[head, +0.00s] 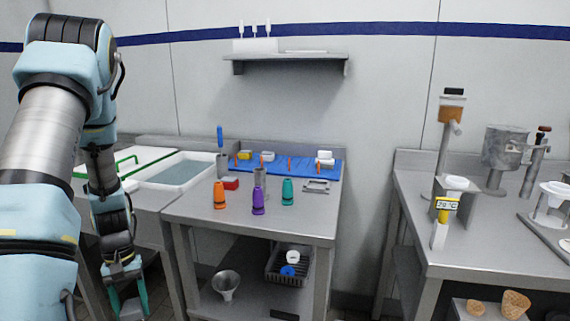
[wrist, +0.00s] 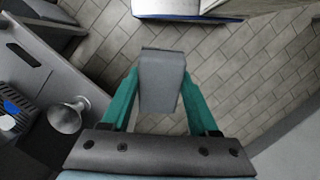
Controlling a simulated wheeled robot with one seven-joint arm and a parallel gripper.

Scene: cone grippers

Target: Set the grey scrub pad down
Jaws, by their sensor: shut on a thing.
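My gripper (wrist: 161,90) has two green fingers and is shut on the grey scrub pad (wrist: 162,78), a dark grey block held upright between the fingertips in the wrist view. The floor shows below and around the pad, and it touches no surface that I can see. In the head view my gripper (head: 129,300) hangs low at the left, pointing down beside the steel table, with its tips near the bottom edge.
A metal funnel (head: 225,284) sits on the lower shelf. Another steel counter (head: 490,240) is at right.

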